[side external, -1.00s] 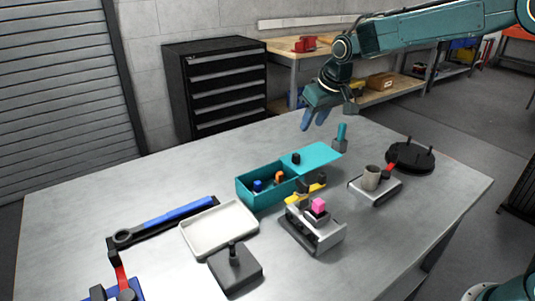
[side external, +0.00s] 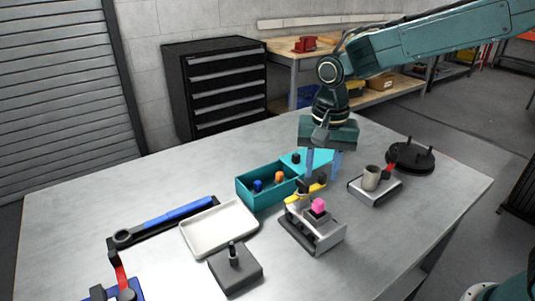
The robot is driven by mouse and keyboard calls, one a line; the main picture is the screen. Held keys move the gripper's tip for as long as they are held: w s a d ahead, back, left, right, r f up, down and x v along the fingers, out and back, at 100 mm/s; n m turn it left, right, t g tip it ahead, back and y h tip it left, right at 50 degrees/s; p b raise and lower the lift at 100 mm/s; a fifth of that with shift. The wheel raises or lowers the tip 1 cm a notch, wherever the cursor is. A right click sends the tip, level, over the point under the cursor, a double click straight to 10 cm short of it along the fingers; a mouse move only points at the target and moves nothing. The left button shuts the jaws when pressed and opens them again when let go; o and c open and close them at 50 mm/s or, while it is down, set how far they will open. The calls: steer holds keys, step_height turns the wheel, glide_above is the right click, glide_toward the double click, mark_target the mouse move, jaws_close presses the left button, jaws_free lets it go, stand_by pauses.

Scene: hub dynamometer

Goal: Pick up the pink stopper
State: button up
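The pink stopper (side external: 318,205) sits on top of the grey and black fixture (side external: 318,235) near the middle of the table. A yellow part (side external: 296,200) and a dark part stand close behind it on the same fixture. My gripper (side external: 322,172) points down above and behind the stopper in the picture. Its two blue fingers are apart, with nothing visible between them. The gripper does not appear to touch the stopper. The fingers overlap the teal box's lid in the picture.
The teal box (side external: 262,198) holds small blue and orange pieces. Left of the fixture are a white tray (side external: 205,238), a dark block with a peg (side external: 237,272) and a blue-handled wrench (side external: 180,215). A grey cup (side external: 371,178) and black disc (side external: 411,158) are right.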

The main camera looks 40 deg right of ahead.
mark_target(319, 201)
steer(key=shift+s+a+m, duration=0.15)
steer(key=shift+s+m, duration=0.15)
steer(key=shift+s, duration=0.1)
steer(key=shift+f, duration=0.25)
steer(key=shift+f, duration=4.3)
steer(key=c, duration=0.5)
steer(key=shift+r, duration=0.1)
steer(key=shift+r, duration=3.9)
